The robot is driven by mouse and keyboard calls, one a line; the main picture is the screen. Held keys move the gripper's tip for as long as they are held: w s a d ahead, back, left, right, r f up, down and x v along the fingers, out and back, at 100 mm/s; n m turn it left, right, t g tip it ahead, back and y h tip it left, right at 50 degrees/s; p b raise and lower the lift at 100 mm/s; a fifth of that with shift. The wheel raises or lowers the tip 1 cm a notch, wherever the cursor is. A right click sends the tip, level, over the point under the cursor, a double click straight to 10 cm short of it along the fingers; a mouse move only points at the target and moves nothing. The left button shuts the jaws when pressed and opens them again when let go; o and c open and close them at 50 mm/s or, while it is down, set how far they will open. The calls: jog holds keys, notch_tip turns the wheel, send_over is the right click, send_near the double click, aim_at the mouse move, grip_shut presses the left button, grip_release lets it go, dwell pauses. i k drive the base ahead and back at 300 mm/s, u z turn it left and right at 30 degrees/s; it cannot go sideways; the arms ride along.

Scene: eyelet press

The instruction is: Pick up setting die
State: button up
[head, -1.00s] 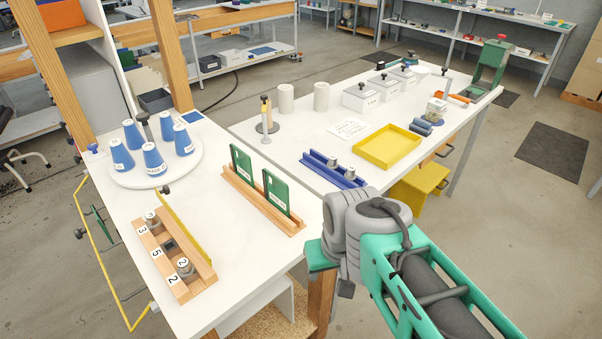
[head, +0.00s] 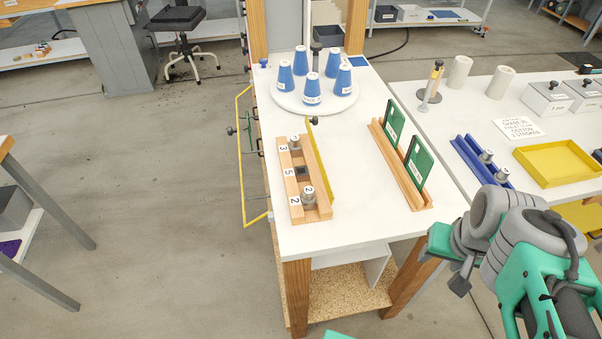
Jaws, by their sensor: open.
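Several metal dies could be the setting die. Two grey cylindrical dies stand in a wooden rack on the near table: one at the slot marked 3 (head: 294,143) and one at the slot marked 2 (head: 308,194). The slot marked 5 (head: 302,171) between them shows a dark square recess and no die. Two more metal cylinders (head: 487,156) sit in a blue rack (head: 468,158) on the right-hand table. My grey and green arm enters at the lower right, beside the table's right edge. My gripper's fingers are not visible.
A yellow strip (head: 320,165) runs along the wooden rack's right side. Green cards stand in a wooden holder (head: 400,170). Blue cones stand on a round white turntable (head: 280,103). A yellow tray (head: 562,163) is on the right table. The near table's front (head: 365,232) is bare.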

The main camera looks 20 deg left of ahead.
aim_at(485, 157)
jog(key=u, duration=4.35)
jog(key=k, duration=2.15)
jog(key=z, duration=0.65)
